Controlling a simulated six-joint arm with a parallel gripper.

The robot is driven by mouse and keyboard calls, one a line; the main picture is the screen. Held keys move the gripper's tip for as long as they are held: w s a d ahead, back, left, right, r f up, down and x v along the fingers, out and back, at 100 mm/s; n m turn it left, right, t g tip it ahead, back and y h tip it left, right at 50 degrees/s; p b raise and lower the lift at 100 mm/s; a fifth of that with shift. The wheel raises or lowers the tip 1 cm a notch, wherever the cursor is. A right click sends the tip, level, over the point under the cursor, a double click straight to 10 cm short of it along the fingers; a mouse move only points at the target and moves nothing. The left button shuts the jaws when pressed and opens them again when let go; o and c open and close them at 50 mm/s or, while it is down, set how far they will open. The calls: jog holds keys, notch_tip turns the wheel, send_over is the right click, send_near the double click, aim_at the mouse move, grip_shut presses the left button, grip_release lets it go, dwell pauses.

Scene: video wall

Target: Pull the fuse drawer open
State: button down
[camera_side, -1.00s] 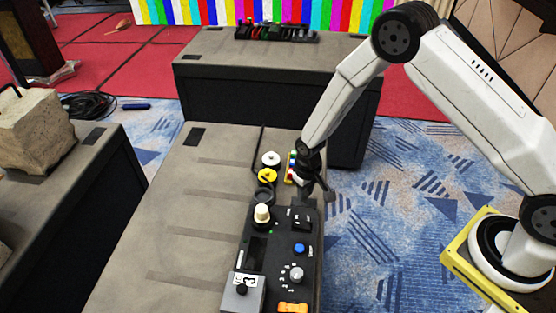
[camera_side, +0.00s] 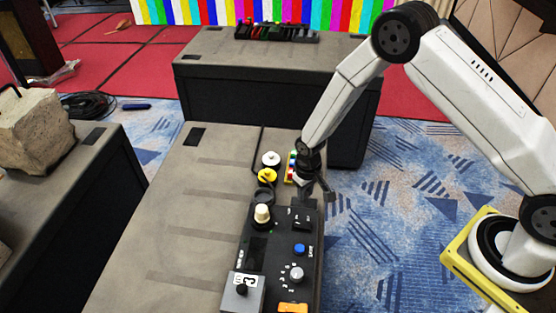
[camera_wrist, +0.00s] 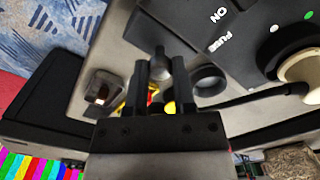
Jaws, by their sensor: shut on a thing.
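The black control panel (camera_side: 276,258) lies on the near grey case. In the wrist view its face (camera_wrist: 247,25) carries white "ON" and "FUSE" labels. My gripper (camera_side: 311,190) is at the panel's far right end in the side view. In the wrist view my gripper (camera_wrist: 154,72) is shut on a small dark grey knob-like part (camera_wrist: 160,66) beside the panel's edge near the FUSE label. I take this for the fuse drawer's handle. The drawer body is mostly hidden by the fingers, and I cannot tell how far out it is.
A yellow round connector (camera_side: 267,176) and a white one (camera_side: 271,158) stand just left of my gripper. A black ring (camera_side: 263,196) and a cream knob (camera_side: 262,213) are close by. The grey case top (camera_side: 185,220) is clear on the left.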

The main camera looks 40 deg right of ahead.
jog(key=w+d, duration=0.5)
jog(key=shift+w+d, duration=0.1)
jog(key=shift+w, duration=0.05)
jog(key=shift+c, duration=2.2)
grip_release()
jog(key=shift+r, duration=0.1)
notch_tip(320, 180, up, 8)
